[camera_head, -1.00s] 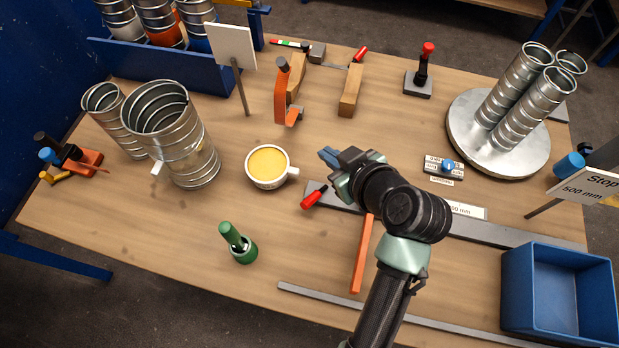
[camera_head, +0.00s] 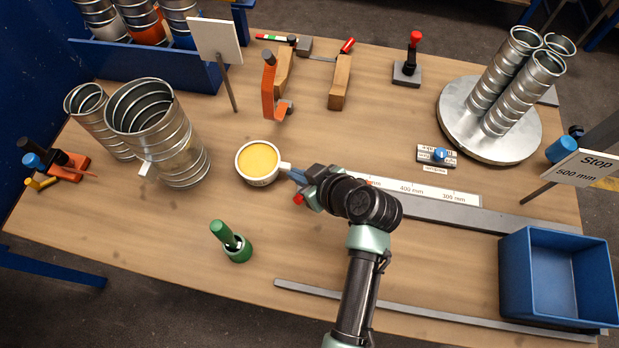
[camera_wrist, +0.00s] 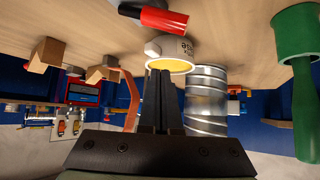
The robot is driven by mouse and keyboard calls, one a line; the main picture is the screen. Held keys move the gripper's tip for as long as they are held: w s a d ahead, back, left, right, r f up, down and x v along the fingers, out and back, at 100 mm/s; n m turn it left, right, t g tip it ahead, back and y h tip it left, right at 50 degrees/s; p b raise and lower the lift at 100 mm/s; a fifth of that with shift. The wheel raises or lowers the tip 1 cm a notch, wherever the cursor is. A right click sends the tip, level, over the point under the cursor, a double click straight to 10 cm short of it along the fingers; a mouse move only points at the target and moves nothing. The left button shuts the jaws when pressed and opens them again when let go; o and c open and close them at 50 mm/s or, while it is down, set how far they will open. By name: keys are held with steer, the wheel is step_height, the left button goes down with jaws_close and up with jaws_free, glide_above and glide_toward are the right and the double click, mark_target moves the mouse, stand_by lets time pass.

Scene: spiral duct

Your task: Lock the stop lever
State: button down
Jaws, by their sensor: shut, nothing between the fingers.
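A red-handled lever (camera_head: 298,199) sits at the left end of the grey measuring rail (camera_head: 470,214). I take it to be the stop lever. Only its red tip shows past my gripper in the head view. In the wrist view, a red handle with a dark end (camera_wrist: 163,20) lies at the top, above the fingers in the picture. My gripper (camera_head: 294,176) is shut and empty, with fingertips just above the lever in the picture, by the handle of the yellow-filled cup (camera_head: 258,162). Whether it touches either cannot be told. My wrist hides the lever's mount.
The cup (camera_wrist: 180,49) is straight past my fingertips in the wrist view. A green-handled tool (camera_head: 236,245) stands at the front. Spiral ducts (camera_head: 172,140) stand left. A "Stop 500 mm" sign (camera_head: 585,172) and blue bin (camera_head: 562,275) are right. The front middle table is mostly clear.

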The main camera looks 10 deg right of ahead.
steer(key=x, duration=0.3)
steer(key=shift+w+a+f, duration=0.1)
steer(key=shift+f, duration=0.15)
steer(key=shift+s+d+f, duration=0.25)
steer(key=shift+s+d, duration=0.15)
steer(key=shift+s, duration=0.15)
steer(key=shift+s+d+f, duration=0.2)
steer(key=shift+s+d, duration=0.2)
steer(key=shift+s, duration=0.1)
steer(key=shift+s+d+f, duration=0.3)
steer(key=shift+s, duration=0.15)
